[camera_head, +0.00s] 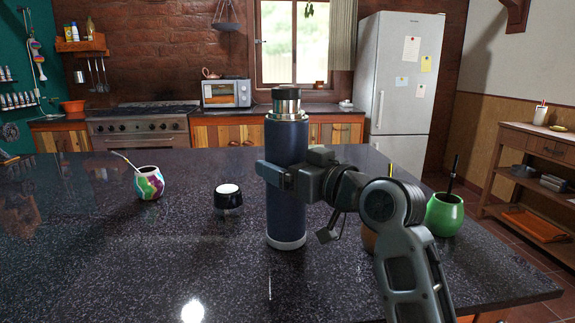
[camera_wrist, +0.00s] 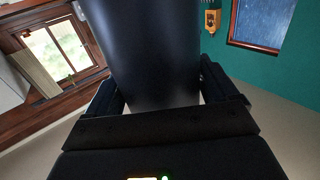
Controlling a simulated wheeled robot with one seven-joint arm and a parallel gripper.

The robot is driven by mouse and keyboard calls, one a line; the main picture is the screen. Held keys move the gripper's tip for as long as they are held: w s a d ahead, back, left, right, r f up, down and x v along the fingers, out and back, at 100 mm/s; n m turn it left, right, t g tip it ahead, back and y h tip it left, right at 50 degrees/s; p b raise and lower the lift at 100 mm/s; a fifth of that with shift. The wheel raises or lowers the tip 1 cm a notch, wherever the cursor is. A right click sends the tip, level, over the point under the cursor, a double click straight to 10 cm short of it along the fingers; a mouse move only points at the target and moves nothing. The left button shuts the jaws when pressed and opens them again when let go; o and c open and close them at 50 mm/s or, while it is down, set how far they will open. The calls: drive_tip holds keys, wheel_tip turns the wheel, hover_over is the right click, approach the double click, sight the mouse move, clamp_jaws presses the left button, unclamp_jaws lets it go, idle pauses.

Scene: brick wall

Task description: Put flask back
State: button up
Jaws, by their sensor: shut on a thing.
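The flask (camera_head: 285,215) is a tall dark blue cylinder with a steel top and a pale base ring. It stands upright in the middle of the head view, over the dark speckled counter. I cannot tell whether its base touches the counter. My gripper (camera_head: 284,177) is shut on the flask's body at mid-height, coming from the right. In the wrist view, the flask's dark body (camera_wrist: 150,50) fills the space between the two fingers (camera_wrist: 160,90). Its top and base are out of that view.
The counter (camera_head: 120,255) holds a colourful gourd with a straw (camera_head: 149,184), a small black jar with a white top (camera_head: 228,200), and a green gourd (camera_head: 445,215). A brownish object (camera_head: 369,241) is mostly hidden behind my arm. The counter's front left is clear.

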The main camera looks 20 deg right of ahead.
drive_tip(key=o, duration=1.7)
drive_tip(key=shift+f, duration=0.15)
drive_tip(key=shift+c, duration=0.2)
drive_tip(key=shift+r, duration=0.2)
drive_tip(key=v, duration=1.2)
drive_tip(key=shift+b, duration=0.4)
